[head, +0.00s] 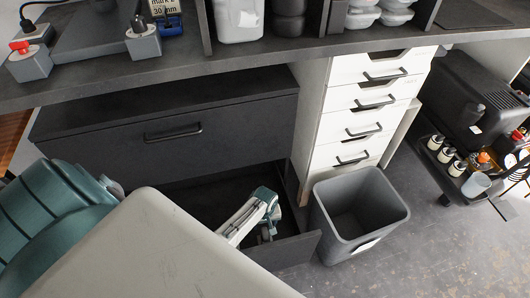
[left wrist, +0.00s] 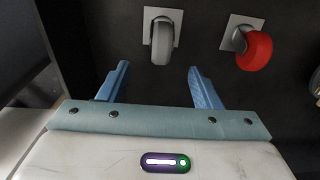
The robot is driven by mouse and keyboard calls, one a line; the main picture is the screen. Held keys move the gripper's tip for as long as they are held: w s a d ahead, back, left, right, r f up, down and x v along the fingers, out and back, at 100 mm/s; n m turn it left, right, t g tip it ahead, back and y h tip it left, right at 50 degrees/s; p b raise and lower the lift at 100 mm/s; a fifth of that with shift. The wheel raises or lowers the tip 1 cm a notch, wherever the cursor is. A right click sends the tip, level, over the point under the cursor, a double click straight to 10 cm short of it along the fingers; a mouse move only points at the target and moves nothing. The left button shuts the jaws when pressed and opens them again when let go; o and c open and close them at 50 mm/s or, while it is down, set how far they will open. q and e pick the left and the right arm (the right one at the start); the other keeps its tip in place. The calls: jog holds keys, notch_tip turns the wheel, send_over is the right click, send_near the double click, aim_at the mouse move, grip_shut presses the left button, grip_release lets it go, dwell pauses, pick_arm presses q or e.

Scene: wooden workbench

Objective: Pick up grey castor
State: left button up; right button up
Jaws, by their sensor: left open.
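The grey castor (left wrist: 163,38) is in the left wrist view, its square metal plate flat against the dark surface and its wheel toward me. A red castor (left wrist: 255,50) on a similar plate sits to its right. My left gripper (left wrist: 158,75) is open and empty, its two blue fingers apart. The grey castor lies just beyond the fingertips, roughly in line with the gap between them. In the head view my left gripper (head: 264,205) reaches down into the open dark drawer (head: 290,251). The castors cannot be made out clearly there. My right gripper is not in view.
A grey waste bin (head: 360,210) stands right of the open drawer. Behind it is a white drawer unit (head: 362,110). The closed dark drawer front (head: 175,134) and worktop are above the open drawer. A low trolley with bottles (head: 455,168) stands at right. The floor before it is clear.

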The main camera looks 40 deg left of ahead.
aim_at(265, 232)
pick_arm(q)
notch_tip(265, 232, down, 3)
jog(key=shift+b, duration=0.4)
jog(key=shift+f, duration=0.6)
jog(key=f, duration=0.1)
jog(key=f+b, duration=0.2)
jog(key=f, duration=0.1)
jog(key=shift+s+d+f, duration=0.1)
jog(key=shift+s+d, duration=0.2)
jog(key=shift+s, duration=0.1)
jog(key=shift+f, duration=0.4)
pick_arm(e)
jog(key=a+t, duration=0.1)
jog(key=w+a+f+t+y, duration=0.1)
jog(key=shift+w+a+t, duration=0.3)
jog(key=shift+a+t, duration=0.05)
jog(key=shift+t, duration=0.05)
pick_arm(q)
jog(key=c, duration=1.2)
jog(key=shift+r, duration=0.1)
